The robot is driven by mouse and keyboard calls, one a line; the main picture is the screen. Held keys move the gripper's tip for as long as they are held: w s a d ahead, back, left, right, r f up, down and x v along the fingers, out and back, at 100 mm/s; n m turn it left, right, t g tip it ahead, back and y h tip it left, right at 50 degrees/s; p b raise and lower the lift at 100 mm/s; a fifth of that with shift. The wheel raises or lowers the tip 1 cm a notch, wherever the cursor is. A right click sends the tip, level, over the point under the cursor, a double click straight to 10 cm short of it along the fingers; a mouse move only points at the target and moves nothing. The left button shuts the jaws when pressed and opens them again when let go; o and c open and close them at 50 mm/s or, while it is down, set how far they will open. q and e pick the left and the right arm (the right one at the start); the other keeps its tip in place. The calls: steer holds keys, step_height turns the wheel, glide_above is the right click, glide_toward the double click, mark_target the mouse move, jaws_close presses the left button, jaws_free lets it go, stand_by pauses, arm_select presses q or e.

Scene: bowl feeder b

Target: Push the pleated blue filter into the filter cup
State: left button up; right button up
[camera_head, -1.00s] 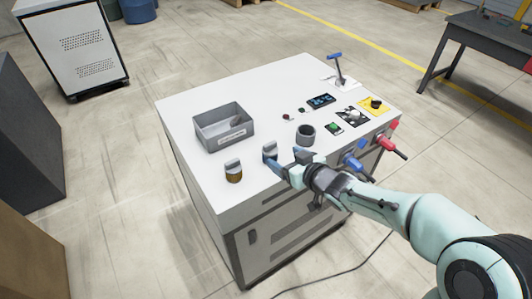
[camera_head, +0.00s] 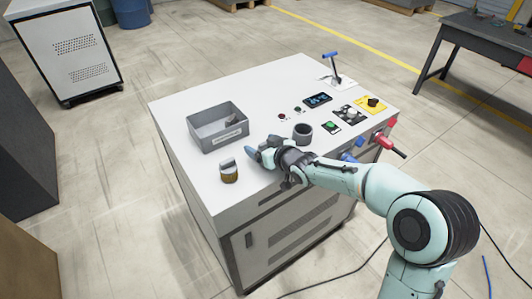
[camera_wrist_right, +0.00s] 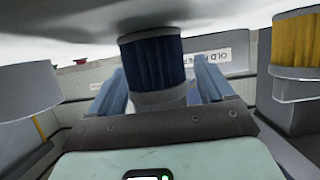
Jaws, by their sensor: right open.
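The pleated blue filter (camera_wrist_right: 152,58) shows between my right fingers in the wrist view, with a smooth grey part (camera_wrist_right: 158,98) at one end. My right gripper (camera_wrist_right: 158,88) is open, with one finger on each side of that grey part. I cannot tell whether the fingers touch it. In the head view my right gripper (camera_head: 258,156) is low at the table's front edge and hides the blue filter. The dark grey filter cup (camera_head: 303,133) stands upright to the right of the gripper, apart from it. My left gripper is not in view.
A yellow-brown filter (camera_head: 229,172) with a grey top stands left of my right gripper; it also shows in the wrist view (camera_wrist_right: 296,42). A grey bin (camera_head: 218,140) is behind it. Controls, including a green button (camera_head: 331,126), are at the right. The white tabletop (camera_head: 265,90) is clear towards the back.

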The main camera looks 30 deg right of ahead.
steer(key=c, duration=1)
steer(key=shift+c, duration=0.2)
steer(key=shift+r, duration=0.15)
